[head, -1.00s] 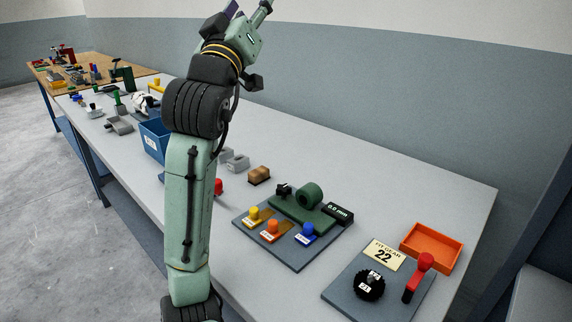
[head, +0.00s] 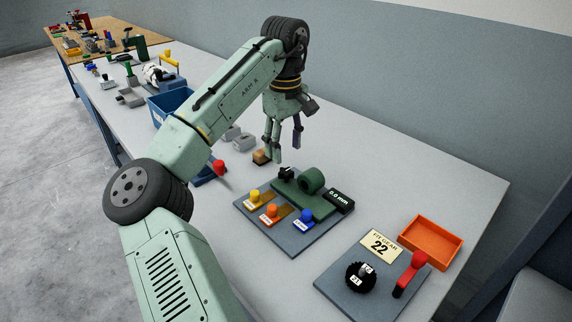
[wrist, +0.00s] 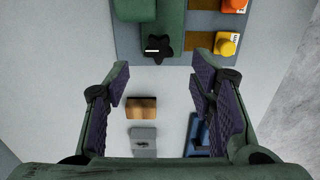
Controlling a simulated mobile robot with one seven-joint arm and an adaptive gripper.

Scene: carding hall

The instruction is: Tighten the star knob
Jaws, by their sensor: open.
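The star knob (head: 286,173) is small and black, at the left end of a green block with a round green part (head: 312,180) on a grey base plate (head: 290,241). In the wrist view the black star knob (wrist: 158,48) shows beyond my fingers, near the top middle, beside the green body (wrist: 171,16). My gripper (head: 283,150) hangs fingers down above the bench, just behind the knob. It is open and empty, and its spread fingers also show in the wrist view (wrist: 159,78). It appears apart from the knob.
Yellow, orange and blue (head: 306,217) knobs sit on the same plate, with a black display (head: 340,200). A brown-topped block (head: 260,157) stands close by my fingers. A gear plate with a red handle (head: 411,267) and an orange tray (head: 431,242) lie to the right.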

